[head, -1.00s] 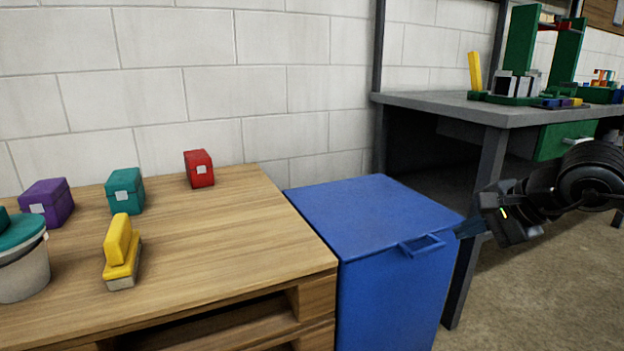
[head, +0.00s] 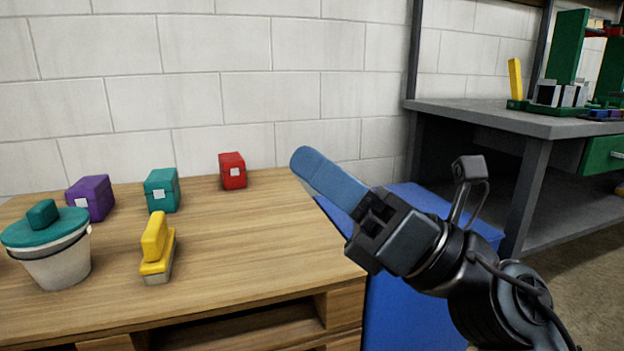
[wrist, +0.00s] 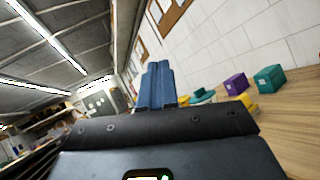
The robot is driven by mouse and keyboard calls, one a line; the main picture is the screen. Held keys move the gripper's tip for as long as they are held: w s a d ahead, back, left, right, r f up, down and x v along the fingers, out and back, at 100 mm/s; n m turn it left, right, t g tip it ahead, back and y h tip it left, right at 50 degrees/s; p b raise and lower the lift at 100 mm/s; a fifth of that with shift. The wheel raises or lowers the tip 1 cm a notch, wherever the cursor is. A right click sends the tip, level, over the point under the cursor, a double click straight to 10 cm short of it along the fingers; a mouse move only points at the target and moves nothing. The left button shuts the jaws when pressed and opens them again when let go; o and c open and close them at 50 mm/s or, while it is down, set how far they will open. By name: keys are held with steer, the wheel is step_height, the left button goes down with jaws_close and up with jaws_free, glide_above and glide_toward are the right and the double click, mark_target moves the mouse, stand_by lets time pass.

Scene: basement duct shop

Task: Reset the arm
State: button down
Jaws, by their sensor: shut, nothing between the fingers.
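My gripper (head: 304,160) is in the right half of the head view, raised above the right edge of the wooden table and in front of the blue bin. Its blue fingers are together, with nothing between them, and point up and to the left. In the wrist view the two blue fingers (wrist: 158,75) stand side by side, touching, and point away from the camera. The gripper touches nothing that I can see.
The wooden table (head: 230,265) bears purple (head: 92,198), teal (head: 162,190) and red (head: 232,171) boxes, a yellow-handled brush (head: 156,250) and a teal-lidded bucket (head: 55,262). A blue bin (head: 400,310) stands beside it. A grey workbench (head: 490,115) is at right.

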steer(key=s+d+f+n+t+h, duration=0.45)
steer(key=n+h, duration=0.25)
steer(key=n, duration=0.4)
steer(key=s+d+f+n+t+h, duration=0.35)
steer(key=f+n+t+h, duration=0.3)
steer(key=n, duration=0.55)
steer(key=s+d+f+n+t+h, duration=0.3)
steer(key=s+f+n+t+h, duration=0.15)
steer(key=n+h, duration=0.5)
steer(key=s+d+f+m+g, duration=0.2)
steer(key=s+d+f+g, duration=0.1)
steer(key=s+f, duration=0.3)
steer(key=s+d+f+m+g, duration=0.2)
steer(key=s+d+f+g, duration=0.15)
steer(key=s, duration=0.55)
steer(key=s+d+f+m+g, duration=0.2)
steer(key=s+d+f+g, duration=0.1)
steer(key=s+f, duration=0.3)
step_height(320, 180, up, 30)
steer(key=s+p, duration=0.1)
steer(key=p, duration=2.7)
steer(key=shift+p, duration=0.4)
steer(key=shift+d+r, duration=0.1)
